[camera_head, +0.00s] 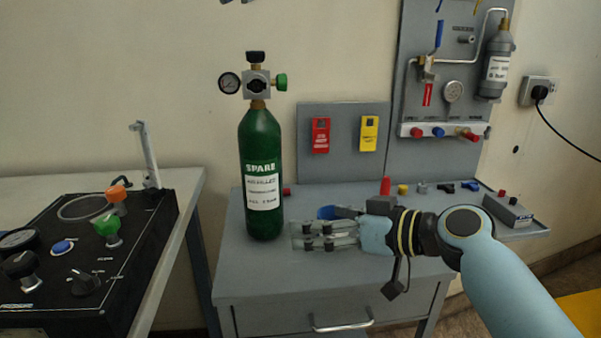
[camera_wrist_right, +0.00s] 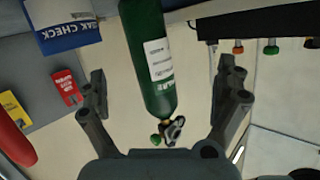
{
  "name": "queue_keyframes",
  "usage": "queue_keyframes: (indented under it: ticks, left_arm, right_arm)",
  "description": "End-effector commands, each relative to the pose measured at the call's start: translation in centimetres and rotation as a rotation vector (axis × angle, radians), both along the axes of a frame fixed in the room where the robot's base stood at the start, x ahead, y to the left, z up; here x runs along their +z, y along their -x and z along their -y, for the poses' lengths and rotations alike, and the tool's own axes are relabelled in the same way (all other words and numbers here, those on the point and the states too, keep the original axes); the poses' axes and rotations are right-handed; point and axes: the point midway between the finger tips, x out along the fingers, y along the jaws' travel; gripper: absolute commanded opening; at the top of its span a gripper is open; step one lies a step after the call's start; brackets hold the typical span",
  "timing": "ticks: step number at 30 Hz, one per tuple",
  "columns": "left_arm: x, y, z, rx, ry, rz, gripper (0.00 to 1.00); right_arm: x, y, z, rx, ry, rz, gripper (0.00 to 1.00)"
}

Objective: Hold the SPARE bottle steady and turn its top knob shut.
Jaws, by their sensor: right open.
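The green SPARE bottle (camera_head: 262,150) stands upright on the grey cabinet top in the head view. Its valve head (camera_head: 257,84) carries a dark top knob (camera_head: 256,57), a round gauge (camera_head: 229,83) and a green side knob (camera_head: 281,82). My right gripper (camera_head: 304,236) is open, low and just right of the bottle's base. In the right wrist view the bottle (camera_wrist_right: 150,60) appears upside down between the spread fingers of my right gripper (camera_wrist_right: 163,72), with a visible gap on both sides. Whether anything touches the bottle cannot be told. My left gripper is not in view.
A black console (camera_head: 90,260) with knobs stands on the left table. Behind the bottle, a panel holds a red tag (camera_head: 320,135) and a yellow tag (camera_head: 369,133). A blue object (camera_head: 328,212) lies behind my right gripper. A small grey box (camera_head: 508,211) sits at right.

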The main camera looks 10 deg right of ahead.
Motion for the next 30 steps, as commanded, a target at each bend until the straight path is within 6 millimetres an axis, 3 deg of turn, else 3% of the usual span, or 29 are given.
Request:
queue_keyframes:
  ticks: [1,3,9,14,24,30]
  left_arm:
    - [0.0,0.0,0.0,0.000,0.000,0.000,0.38]
    - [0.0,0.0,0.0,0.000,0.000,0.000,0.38]
    - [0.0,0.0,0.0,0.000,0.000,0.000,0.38]
    - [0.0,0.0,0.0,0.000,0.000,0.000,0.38]
    - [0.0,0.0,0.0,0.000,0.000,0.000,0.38]
    - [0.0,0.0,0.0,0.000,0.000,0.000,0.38]
  right_arm:
    - [2.0,-1.9,-0.9,0.012,0.031,0.023,1.00]
    - [3.9,-3.8,-1.8,0.022,0.079,0.038,1.00]
    - [7.0,-6.6,-3.1,0.028,0.156,0.052,1.00]
    - [7.0,-7.7,-4.0,0.028,0.168,0.052,1.00]
    - [4.8,-11.9,-8.2,0.029,0.167,0.052,1.00]
    - [3.9,-13.5,-9.8,0.028,0.167,0.052,1.00]
